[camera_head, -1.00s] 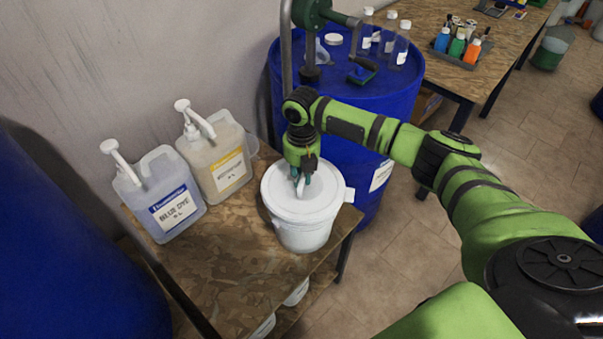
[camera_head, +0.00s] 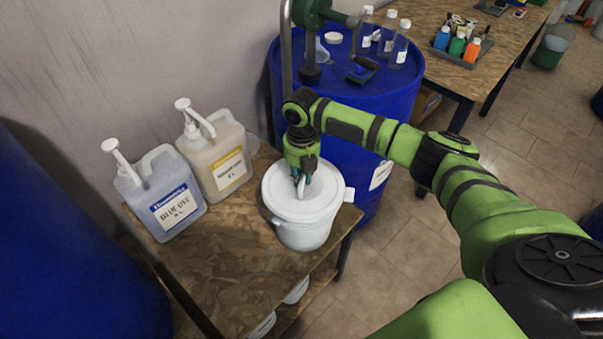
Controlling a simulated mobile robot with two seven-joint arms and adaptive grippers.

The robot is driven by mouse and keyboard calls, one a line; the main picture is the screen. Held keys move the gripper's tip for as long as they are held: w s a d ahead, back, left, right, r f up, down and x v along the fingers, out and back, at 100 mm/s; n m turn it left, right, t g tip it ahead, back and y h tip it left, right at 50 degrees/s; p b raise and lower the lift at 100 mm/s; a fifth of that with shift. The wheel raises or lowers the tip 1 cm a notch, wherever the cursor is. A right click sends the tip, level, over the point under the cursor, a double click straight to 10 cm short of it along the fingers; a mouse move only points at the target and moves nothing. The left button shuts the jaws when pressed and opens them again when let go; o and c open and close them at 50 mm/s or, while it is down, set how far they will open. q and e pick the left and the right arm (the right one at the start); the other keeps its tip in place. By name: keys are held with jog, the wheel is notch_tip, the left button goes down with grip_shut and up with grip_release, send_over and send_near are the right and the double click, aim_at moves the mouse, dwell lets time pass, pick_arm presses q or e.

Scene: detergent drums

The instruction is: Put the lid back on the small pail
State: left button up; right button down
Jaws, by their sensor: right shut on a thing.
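The small white pail (camera_head: 303,237) stands upright on the wooden table, near its right edge. The white lid (camera_head: 283,205) lies over the pail's mouth and looks about level; I cannot tell whether it is pressed fully down. My right gripper (camera_head: 301,186) points down over the middle of the lid and is shut on the lid's raised handle. The fingertips partly hide the handle. My left gripper is out of view.
Two pump jugs, one blue dye (camera_head: 166,200) and one yellow-labelled (camera_head: 219,160), stand left of the pail on the table (camera_head: 225,270). A blue drum (camera_head: 345,125) with a hand pump and bottles stands behind. Bare tabletop lies in front.

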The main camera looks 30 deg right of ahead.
jog(key=shift+p, duration=0.3)
dwell(0.5)
dwell(0.4)
jog(key=c, duration=1.1)
grip_release()
jog(key=o, duration=0.5)
jog(key=shift+r, duration=0.1)
jog(key=shift+r+p, duration=3.45)
jog(key=shift+p, duration=0.2)
